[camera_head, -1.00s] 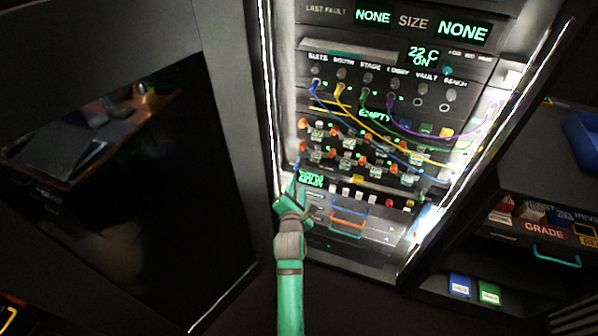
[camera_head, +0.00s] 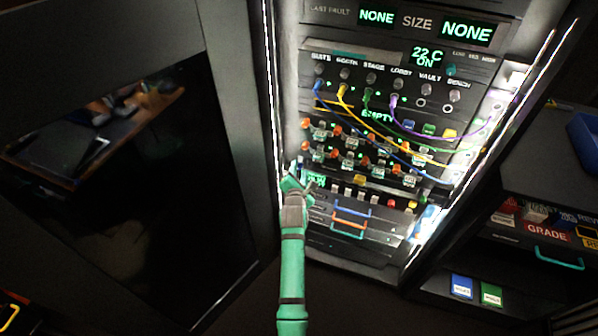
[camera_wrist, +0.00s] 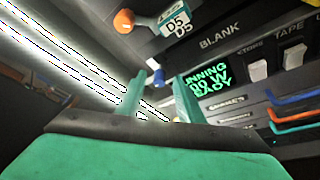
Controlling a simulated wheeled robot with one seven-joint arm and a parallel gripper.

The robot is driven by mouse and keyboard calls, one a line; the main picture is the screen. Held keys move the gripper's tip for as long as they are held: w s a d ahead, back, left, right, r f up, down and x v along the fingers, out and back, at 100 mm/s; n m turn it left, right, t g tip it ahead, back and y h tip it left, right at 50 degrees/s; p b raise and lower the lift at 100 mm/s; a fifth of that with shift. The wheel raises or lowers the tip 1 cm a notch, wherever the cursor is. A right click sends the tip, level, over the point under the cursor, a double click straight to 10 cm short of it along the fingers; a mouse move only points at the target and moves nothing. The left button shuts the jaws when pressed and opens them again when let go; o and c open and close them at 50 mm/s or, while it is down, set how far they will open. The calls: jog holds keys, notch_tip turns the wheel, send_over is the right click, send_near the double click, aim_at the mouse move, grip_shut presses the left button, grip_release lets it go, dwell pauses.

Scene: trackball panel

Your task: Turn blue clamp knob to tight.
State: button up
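A small blue knob (camera_wrist: 159,77) shows in the wrist view, below an orange knob and its D5 label. It appears between and beyond my two finger tips, with no contact that I can make out. My gripper (camera_wrist: 160,88) is open, its two green fingers apart with nothing held between them. In the head view my gripper (camera_head: 301,181) is at the lower left edge of the lit rack panel. The blue knob cannot be made out there.
The orange knob (camera_wrist: 123,20) is close above. A green text display (camera_wrist: 208,80) and white switches (camera_wrist: 257,70) lie to the right. A blue handle (camera_wrist: 290,97) and an orange handle (camera_wrist: 295,126) are lower right. A bright light strip (camera_head: 272,120) borders the rack's left side.

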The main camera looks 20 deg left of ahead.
grip_shut()
